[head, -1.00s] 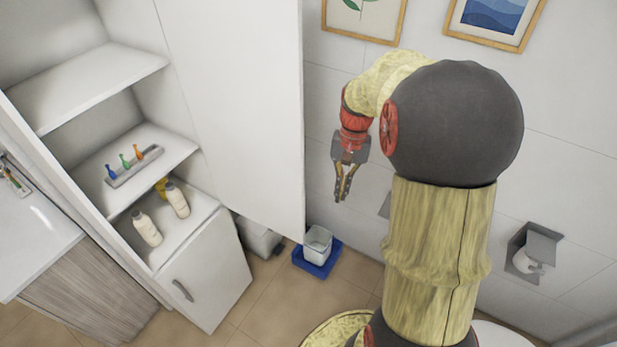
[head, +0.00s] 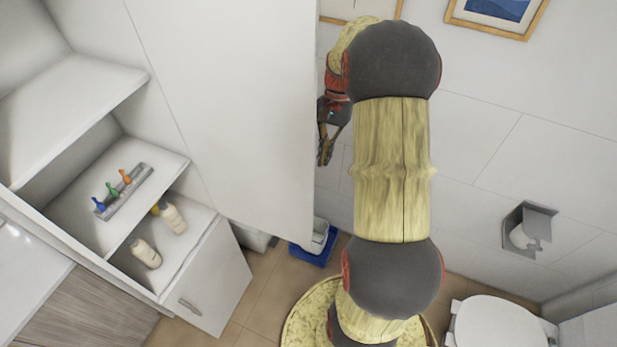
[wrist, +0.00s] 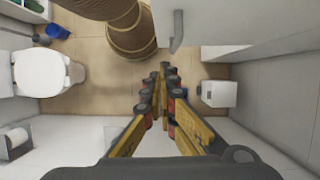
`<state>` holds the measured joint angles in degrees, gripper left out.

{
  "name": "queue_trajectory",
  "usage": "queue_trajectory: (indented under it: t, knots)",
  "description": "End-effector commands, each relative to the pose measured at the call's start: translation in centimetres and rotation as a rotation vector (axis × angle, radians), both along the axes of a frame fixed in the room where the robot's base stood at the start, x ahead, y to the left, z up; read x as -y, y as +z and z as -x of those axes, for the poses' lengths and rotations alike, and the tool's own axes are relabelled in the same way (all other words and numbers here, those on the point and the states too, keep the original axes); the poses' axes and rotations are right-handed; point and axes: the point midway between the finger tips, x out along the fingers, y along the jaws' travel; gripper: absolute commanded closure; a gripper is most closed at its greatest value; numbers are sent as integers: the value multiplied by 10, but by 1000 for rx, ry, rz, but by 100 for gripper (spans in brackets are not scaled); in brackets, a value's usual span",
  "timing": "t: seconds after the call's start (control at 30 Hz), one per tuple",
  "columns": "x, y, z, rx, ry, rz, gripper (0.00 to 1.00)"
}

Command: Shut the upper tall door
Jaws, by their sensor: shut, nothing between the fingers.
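The upper tall door (head: 230,110) is a large white panel standing wide open from the tall cabinet. Its free edge faces right in the head view. My gripper (head: 324,160) is shut and empty, just right of that edge on the wall side; whether it touches the door cannot be told. In the wrist view, my gripper's fingers (wrist: 164,72) point away with their tips together. A white panel, apparently the door (wrist: 245,22), fills the upper right there, with a grey handle (wrist: 178,32) near the fingertips.
The cabinet's open shelves (head: 75,95) hold a rack with small coloured items (head: 122,190) and two bottles (head: 146,253). A blue tray with a bin (head: 315,245) is on the floor. A toilet (head: 495,325) and paper holder (head: 528,228) are right.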

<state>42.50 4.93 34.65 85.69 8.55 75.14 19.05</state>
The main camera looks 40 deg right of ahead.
Motion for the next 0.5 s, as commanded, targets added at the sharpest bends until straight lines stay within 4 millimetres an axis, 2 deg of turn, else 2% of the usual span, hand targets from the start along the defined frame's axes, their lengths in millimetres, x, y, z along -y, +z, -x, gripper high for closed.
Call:
queue_trajectory:
  t: [0.17, 0.5]
  knots:
    - [-7, -17, 4, -2, 0, -2, 100]
    - [-30, -79, 15, -3, -1, -3, 100]
